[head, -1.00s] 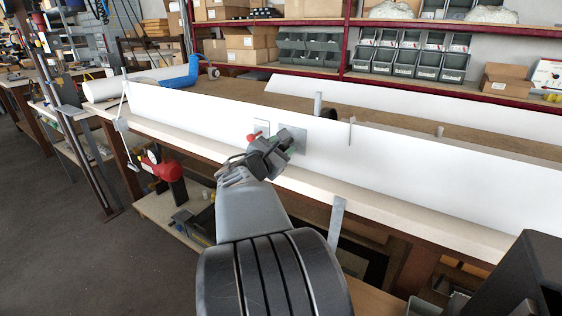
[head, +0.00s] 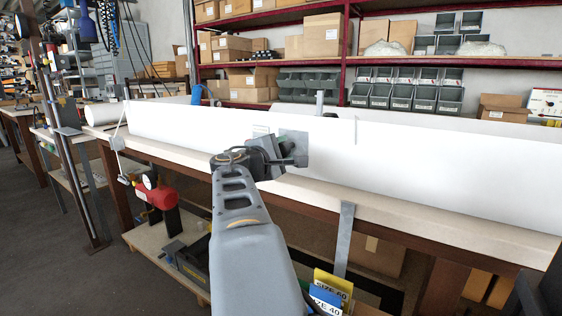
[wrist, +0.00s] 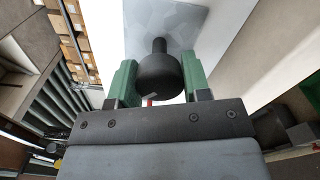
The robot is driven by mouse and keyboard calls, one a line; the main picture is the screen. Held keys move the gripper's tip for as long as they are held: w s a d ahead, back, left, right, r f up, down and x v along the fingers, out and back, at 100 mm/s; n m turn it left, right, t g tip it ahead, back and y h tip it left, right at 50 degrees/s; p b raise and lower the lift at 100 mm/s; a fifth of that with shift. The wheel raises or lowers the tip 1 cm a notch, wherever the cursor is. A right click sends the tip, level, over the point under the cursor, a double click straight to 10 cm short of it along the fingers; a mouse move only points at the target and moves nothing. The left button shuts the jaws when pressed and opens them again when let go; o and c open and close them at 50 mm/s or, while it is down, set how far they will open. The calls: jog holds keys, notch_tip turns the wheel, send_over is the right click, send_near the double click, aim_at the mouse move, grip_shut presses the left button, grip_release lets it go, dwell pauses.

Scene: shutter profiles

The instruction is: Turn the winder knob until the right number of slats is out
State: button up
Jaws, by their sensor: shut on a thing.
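The winder knob (wrist: 162,76) is round and black on a short stem, and shows in the wrist view. It stands out from a grey metal plate (wrist: 168,24). My gripper (wrist: 160,70) is shut on the knob, with one green finger on each side of it. In the head view my gripper (head: 288,149) is at the grey plate (head: 300,140) on the front of a long white panel (head: 430,165); the knob is hidden there. A small pale card (head: 261,129) is on the panel just left of the plate. I cannot make out separate slats.
The panel stands along a pale workbench (head: 400,215). A red tool (head: 158,196) is below its left end. A grey metal strip (head: 344,238) hangs at the bench front, above yellow and blue size cards (head: 328,292). Shelves with boxes and bins (head: 395,97) stand behind.

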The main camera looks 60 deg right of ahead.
jog(key=shift+m+b, duration=0.3)
jog(key=shift+m, duration=0.1)
jog(key=o, duration=0.9)
jog(key=shift+a, duration=0.1)
jog(key=a+p, duration=0.2)
jog(key=a, duration=1.1)
jog(key=shift+a, duration=0.35)
jog(key=shift+p, duration=0.3)
